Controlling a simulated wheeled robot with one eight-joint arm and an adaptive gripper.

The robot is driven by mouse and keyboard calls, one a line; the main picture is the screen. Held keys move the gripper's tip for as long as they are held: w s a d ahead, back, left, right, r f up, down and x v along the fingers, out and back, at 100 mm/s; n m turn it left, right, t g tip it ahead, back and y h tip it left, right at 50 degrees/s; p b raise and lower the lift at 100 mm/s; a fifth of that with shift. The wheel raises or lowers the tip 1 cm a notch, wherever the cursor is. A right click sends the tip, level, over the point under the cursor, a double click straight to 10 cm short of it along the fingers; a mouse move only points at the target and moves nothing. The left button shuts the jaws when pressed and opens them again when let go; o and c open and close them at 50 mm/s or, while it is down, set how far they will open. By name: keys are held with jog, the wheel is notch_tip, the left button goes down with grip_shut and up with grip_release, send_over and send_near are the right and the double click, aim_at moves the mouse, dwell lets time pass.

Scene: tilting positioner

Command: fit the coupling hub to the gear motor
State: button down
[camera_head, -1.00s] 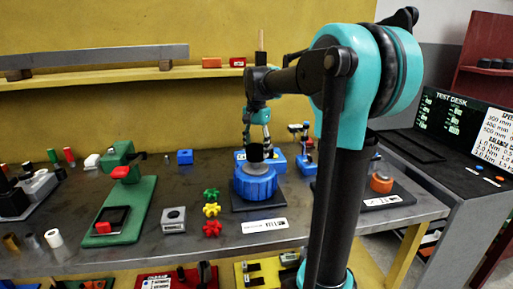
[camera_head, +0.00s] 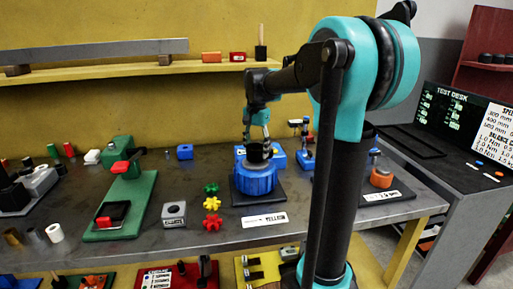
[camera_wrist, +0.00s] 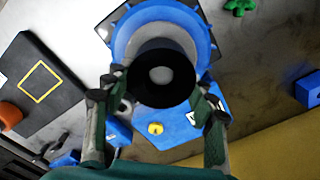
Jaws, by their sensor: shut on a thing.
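The coupling hub, a black cylinder (camera_head: 256,152), stands upright above the middle of a blue ribbed round body (camera_head: 255,181), which looks like the gear motor. The blue body sits on a dark plate on the bench. My gripper (camera_head: 262,142) comes from above and behind and is shut on the hub. In the wrist view the hub (camera_wrist: 165,73) sits between my two fingers (camera_wrist: 162,98), with a pale round area at its centre. The blue body with its grey face (camera_wrist: 135,40) lies behind it. The hub hides any shaft, so I cannot tell whether they touch.
Green, yellow and red star-shaped pieces (camera_head: 211,204) lie left of the blue body. A white card (camera_head: 264,221) lies in front. A green stand (camera_head: 125,205) is further left. Blue units (camera_head: 277,158) stand behind, and an orange-ringed part (camera_head: 381,177) is at right.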

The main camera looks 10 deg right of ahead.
jog(key=shift+f, duration=0.7)
jog(key=shift+c, duration=2.3)
grip_release()
notch_tip(320, 180, up, 12)
